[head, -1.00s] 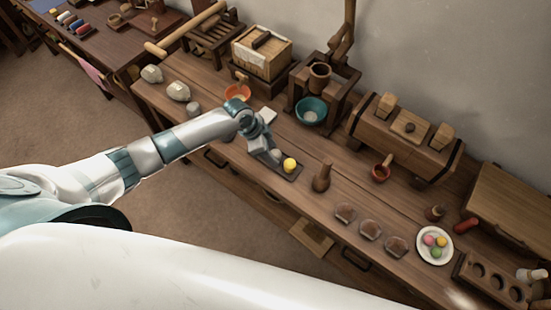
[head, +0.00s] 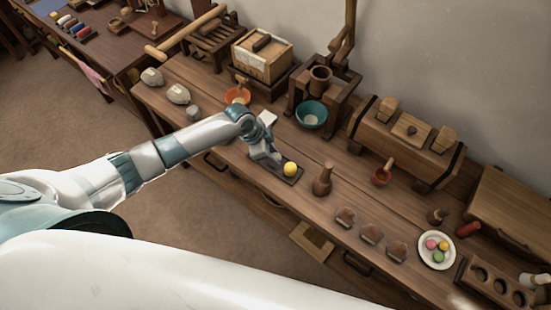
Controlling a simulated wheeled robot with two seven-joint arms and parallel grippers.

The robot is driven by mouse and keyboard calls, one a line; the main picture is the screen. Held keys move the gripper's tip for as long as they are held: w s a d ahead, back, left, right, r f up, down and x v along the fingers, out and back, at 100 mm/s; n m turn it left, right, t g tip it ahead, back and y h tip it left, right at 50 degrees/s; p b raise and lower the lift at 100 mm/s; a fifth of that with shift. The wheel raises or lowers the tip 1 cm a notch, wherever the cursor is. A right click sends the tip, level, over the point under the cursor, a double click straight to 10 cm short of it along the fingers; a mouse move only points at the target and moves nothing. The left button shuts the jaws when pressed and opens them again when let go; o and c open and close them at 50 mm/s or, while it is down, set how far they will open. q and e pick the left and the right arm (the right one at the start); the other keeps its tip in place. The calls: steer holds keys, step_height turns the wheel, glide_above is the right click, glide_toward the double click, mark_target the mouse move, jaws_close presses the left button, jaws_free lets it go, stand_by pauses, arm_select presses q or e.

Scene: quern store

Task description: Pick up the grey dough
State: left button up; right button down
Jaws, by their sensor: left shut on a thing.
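A small dark tray (head: 290,179) lies near the front edge of the long wooden bench. A yellow dough ball (head: 290,169) sits on it. My left gripper (head: 273,160) reaches down over the left part of the tray, beside the yellow ball, and is shut on the grey dough. The dough is almost wholly hidden by the fingers, so I cannot tell whether it still touches the tray. My right gripper is not in view.
A brown bottle-shaped vessel (head: 322,180) stands right of the tray. A teal bowl (head: 311,114) and an orange bowl (head: 238,95) are behind. Several grey stones lie at the left. A white plate (head: 436,250) with coloured balls is at the right.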

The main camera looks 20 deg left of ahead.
arm_select(q)
steer(key=shift+r, duration=0.1)
steer(key=shift+r+b, duration=0.3)
steer(key=shift+r, duration=0.1)
steer(key=r, duration=0.1)
steer(key=r+b, duration=0.1)
steer(key=r, duration=0.1)
steer(key=shift+s+d+r, duration=0.1)
steer(key=shift+d, duration=0.1)
steer(key=s+d+r+b, duration=0.3)
steer(key=s+d+r, duration=0.3)
steer(key=d, duration=0.3)
steer(key=shift+d+r, duration=0.15)
steer(key=shift+r, duration=0.25)
stand_by(0.7)
